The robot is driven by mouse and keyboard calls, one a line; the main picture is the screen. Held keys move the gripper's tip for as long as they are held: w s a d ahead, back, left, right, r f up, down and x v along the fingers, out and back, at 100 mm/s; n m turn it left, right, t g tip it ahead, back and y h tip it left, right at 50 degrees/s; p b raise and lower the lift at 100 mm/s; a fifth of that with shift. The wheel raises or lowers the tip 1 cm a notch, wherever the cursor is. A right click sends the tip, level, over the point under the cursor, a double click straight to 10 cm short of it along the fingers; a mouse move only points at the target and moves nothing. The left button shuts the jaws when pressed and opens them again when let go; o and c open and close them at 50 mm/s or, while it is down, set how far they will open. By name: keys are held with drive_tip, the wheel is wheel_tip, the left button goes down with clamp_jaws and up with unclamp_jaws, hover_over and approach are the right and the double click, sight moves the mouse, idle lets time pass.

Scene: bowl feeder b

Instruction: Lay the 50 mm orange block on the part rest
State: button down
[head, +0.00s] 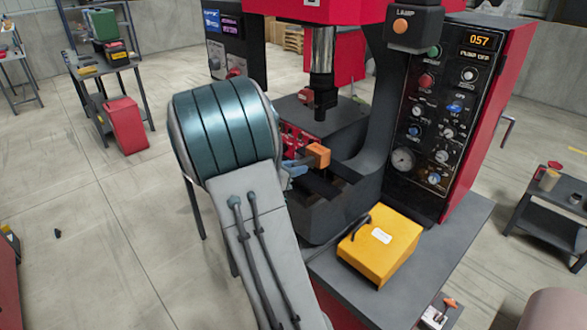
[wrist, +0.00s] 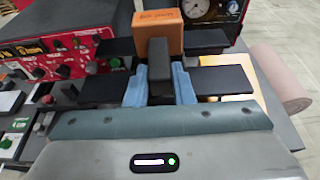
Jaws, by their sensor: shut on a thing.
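The orange block (head: 318,154) shows in the head view just beyond my gripper (head: 295,168), below the machine's dark vertical spindle. In the wrist view the block (wrist: 160,32) is at the top centre, with dark lettering on its upper face. A dark grey grip piece (wrist: 159,73) runs from it toward me. My gripper's blue fingers (wrist: 160,86) are shut on this piece from both sides. Dark flat bars (wrist: 222,81) lie left and right of the fingers and block; they may be the part rest. I cannot tell whether the block touches them.
A red control panel (wrist: 62,58) with knobs stands close on the left in the wrist view. A yellow box (head: 378,246) sits on the machine table in front. The machine's dark column and dial panel (head: 432,120) stand to the right. The spindle (head: 322,65) hangs overhead.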

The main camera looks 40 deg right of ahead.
drive_tip(key=shift+f+b, duration=0.85)
drive_tip(key=shift+f, duration=0.1)
drive_tip(key=c, duration=1.2)
unclamp_jaws()
drive_tip(key=shift+o, duration=0.2)
drive_tip(key=b+v, duration=0.3)
drive_tip(key=v, duration=1.1)
drive_tip(key=s+a+f+m+y, duration=0.2)
drive_tip(key=s+m+y, duration=0.2)
drive_tip(key=s+m, duration=0.15)
drive_tip(key=s+a+f+m+y, duration=0.1)
drive_tip(key=s+a+m+y, duration=0.25)
drive_tip(key=s, duration=0.35)
drive_tip(key=s+a+m+t+y, duration=0.2)
drive_tip(key=s+a+m+y, duration=0.4)
drive_tip(key=a+m, duration=0.3)
drive_tip(key=shift+a+m+t+y, duration=0.35)
drive_tip(key=shift+a+y, duration=0.2)
drive_tip(key=shift+a, duration=0.2)
